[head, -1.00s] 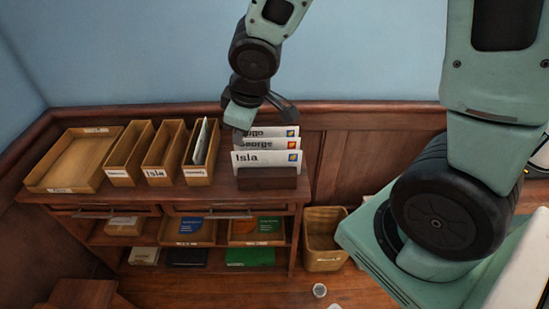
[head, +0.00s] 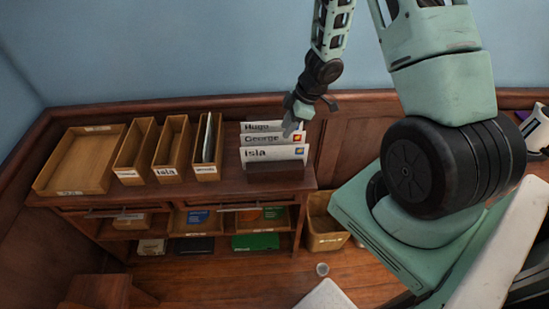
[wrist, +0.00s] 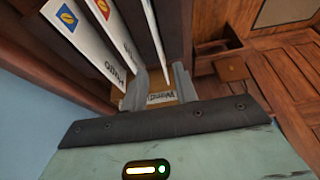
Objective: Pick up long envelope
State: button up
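Three white envelopes stand upright in a dark wooden holder (head: 275,173) on the cabinet top: Isla (head: 260,154) in front, George (head: 262,139) in the middle, Hugo (head: 262,126) at the back. I cannot tell which is the long one. My gripper (head: 305,112) is at the right end of the envelopes, near their top edges. In the wrist view my gripper (wrist: 160,84) has its two fingers apart. One envelope (wrist: 153,38), seen nearly edge-on, reaches toward the gap between them. Whether it touches a finger is unclear.
Left of the holder stand a wide wooden tray (head: 110,142) and narrow bins (head: 166,165); the rightmost bin holds papers (head: 209,130). A wooden waste bin (head: 325,238) is on the floor right of the cabinet. A blue wall is close behind.

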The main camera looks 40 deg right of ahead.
aim_at(272, 151)
jog(key=b+x, duration=0.1)
jog(key=x, duration=0.5)
jog(key=shift+w+a+f, duration=0.1)
jog(key=shift+f, duration=0.3)
jog(key=shift+p+x, duration=0.4)
jog(key=shift+x, duration=2.25)
grip_shut()
